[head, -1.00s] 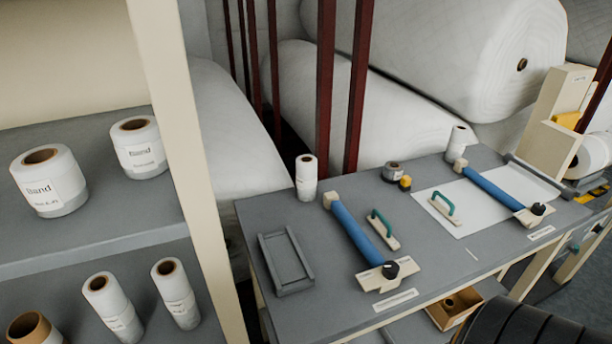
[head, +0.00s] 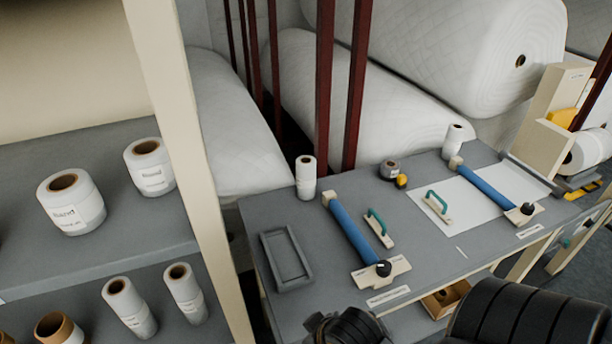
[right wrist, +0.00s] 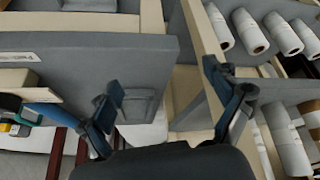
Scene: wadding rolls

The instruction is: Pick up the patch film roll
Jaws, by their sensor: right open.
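No label that I can read says patch film, so I cannot tell which roll is the patch film roll. In the head view a white roll (head: 306,178) stands upright at the table's back left, and another (head: 453,141) stands farther right. Slim white rolls (head: 130,307) (head: 185,293) are on the lower shelf at left. My right gripper (right wrist: 165,97) is open and empty in the right wrist view, its fingers apart beside the table and shelf edges. My left gripper is not in view.
Wide band rolls (head: 71,203) stand on the upper shelf (head: 100,255). The grey table (head: 335,280) holds a shallow tray (head: 286,258), blue rollers (head: 355,231) and teal-handled tools (head: 380,228). A cream post (head: 185,170) separates shelf and table. Red bars (head: 325,90) stand behind.

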